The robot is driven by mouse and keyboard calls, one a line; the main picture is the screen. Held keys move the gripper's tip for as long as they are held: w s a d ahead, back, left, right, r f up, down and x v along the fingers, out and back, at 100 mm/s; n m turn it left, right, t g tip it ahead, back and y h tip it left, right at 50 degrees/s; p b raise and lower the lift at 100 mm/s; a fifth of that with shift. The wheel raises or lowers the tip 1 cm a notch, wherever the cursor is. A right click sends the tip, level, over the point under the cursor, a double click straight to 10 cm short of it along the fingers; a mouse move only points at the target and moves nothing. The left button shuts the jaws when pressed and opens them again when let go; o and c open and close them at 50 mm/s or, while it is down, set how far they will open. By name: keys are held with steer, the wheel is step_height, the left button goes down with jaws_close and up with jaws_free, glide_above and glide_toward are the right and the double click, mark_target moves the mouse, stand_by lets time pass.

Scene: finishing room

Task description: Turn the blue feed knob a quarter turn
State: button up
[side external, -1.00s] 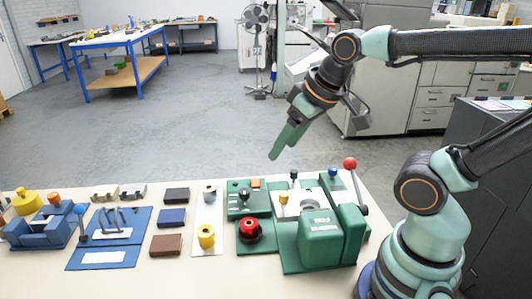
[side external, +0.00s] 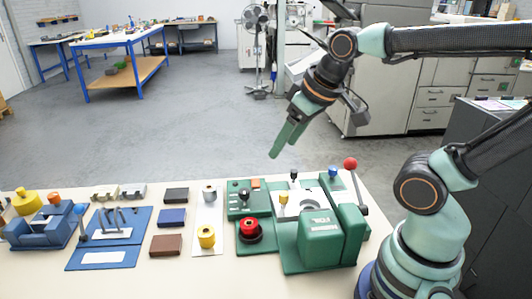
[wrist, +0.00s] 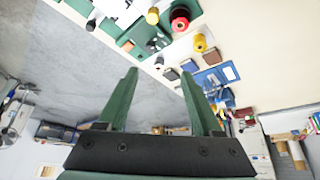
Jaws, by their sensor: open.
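The blue feed knob (side external: 332,172) is a small blue cap on top of the green machine (side external: 320,238), at its back right, just left of a red-ball lever. My gripper (side external: 281,151) hangs in the air above and behind the machine, left of the knob and clear of it, pointing down and left. In the wrist view my gripper (wrist: 159,74) has its two green fingers spread apart with nothing between them. The machine shows only partly at the top of that view, and I cannot make out the blue knob there.
The red-ball lever (side external: 350,164) stands tall beside the knob. A red knob (side external: 250,229), a yellow knob (side external: 207,236) and several dark, blue and brown blocks lie to the left. A blue vise (side external: 45,228) is at the far left. The air around my gripper is free.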

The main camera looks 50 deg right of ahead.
steer(key=w+d+f+g+h, duration=0.1)
steer(key=w+d+f+g, duration=0.15)
steer(key=d, duration=1.15)
steer(key=g+y, duration=0.1)
steer(key=g, duration=0.2)
glide_toward(333, 168)
step_height(333, 168, down, 9)
steer(key=shift+s+r, duration=0.1)
steer(key=shift+r, duration=0.05)
jaws_close()
